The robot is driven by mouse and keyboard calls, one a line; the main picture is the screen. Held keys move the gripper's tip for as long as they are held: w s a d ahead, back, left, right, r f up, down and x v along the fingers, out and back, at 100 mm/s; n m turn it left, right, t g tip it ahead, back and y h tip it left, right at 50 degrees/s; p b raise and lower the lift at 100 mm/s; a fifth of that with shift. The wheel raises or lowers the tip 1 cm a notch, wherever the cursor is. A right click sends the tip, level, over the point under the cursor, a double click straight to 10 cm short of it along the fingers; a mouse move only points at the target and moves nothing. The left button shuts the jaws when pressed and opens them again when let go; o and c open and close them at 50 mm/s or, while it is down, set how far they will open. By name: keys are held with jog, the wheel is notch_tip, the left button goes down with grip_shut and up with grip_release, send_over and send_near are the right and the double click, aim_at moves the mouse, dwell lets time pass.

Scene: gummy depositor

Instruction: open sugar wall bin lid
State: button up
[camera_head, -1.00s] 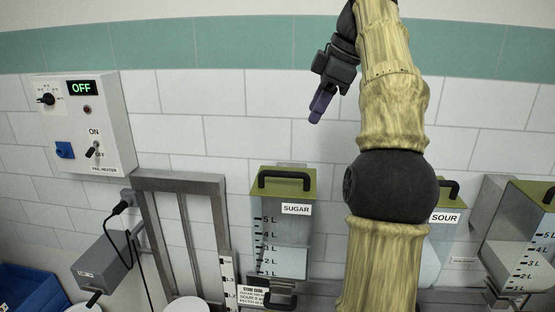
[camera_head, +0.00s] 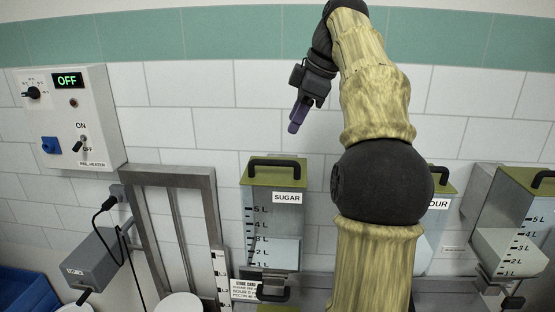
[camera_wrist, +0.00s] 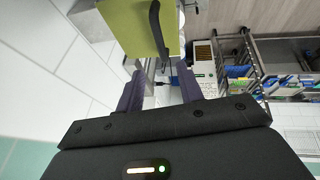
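The sugar wall bin (camera_head: 262,222) hangs on the tiled wall, a clear box with volume marks and a SUGAR label. Its olive-green lid (camera_head: 258,178) lies closed on top and carries a black bar handle (camera_head: 274,162). My gripper (camera_head: 294,126) is above the lid, a little right of the handle's middle, with its purple fingers pointing down and apart from the handle. In the wrist view, the two fingers (camera_wrist: 161,92) are spread with nothing between them. The green lid (camera_wrist: 128,22) and its black handle (camera_wrist: 158,30) show ahead of the fingers there.
A sour bin (camera_head: 442,190) is partly hidden behind my arm, with another clear bin (camera_head: 515,225) at far right. A heater control box (camera_head: 70,118) reading OFF and a metal frame (camera_head: 172,180) stand to the left. The wall above the sugar bin is clear.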

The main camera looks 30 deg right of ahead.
aim_at(276, 162)
jog(key=x, duration=1.1)
jog(key=shift+w+a+f+p, duration=0.1)
jog(key=shift+a+p, duration=0.05)
jog(key=shift+p, duration=0.2)
grip_shut()
